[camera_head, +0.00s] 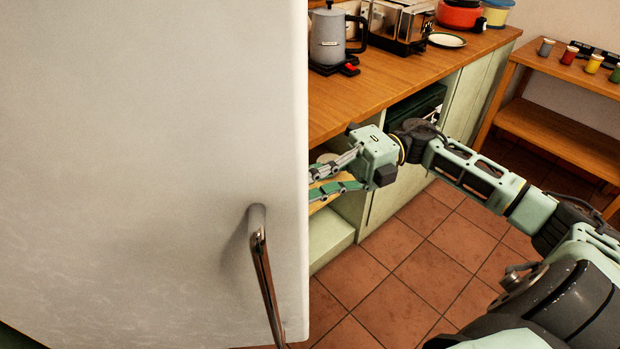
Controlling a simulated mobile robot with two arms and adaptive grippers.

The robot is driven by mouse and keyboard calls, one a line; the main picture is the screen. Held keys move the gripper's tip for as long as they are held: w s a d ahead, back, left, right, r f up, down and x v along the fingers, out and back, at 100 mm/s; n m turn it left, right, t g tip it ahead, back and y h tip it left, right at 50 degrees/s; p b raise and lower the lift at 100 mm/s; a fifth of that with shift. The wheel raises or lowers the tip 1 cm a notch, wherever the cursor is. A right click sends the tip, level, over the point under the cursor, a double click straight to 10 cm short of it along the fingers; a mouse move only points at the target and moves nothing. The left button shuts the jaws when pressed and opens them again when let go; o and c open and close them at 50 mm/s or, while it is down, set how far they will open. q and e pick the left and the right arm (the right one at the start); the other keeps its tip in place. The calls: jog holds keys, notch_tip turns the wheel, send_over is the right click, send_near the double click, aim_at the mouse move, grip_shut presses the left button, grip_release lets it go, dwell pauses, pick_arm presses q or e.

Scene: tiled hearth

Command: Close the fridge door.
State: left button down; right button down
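The fridge door (140,150) is a large pale panel that fills the left half of the view, close to me. Its outer face is towards me, and its free edge runs upright near the middle of the picture. A metal bar handle (264,272) is on its lower right part. The fridge's inside is hidden. My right gripper (325,184) reaches in from the right, just beyond the door's edge, pointing left. Its two fingers show a gap, but their tips are hidden behind the door, so I cannot tell contact or opening. My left gripper is out of view.
A wooden counter (400,75) behind the door holds a grey kettle (328,38), a toaster (398,24), a plate (446,40) and pots. Green cabinets, one open-fronted, stand below. A wooden shelf table (560,135) stands at right. The tiled floor (400,270) is clear.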

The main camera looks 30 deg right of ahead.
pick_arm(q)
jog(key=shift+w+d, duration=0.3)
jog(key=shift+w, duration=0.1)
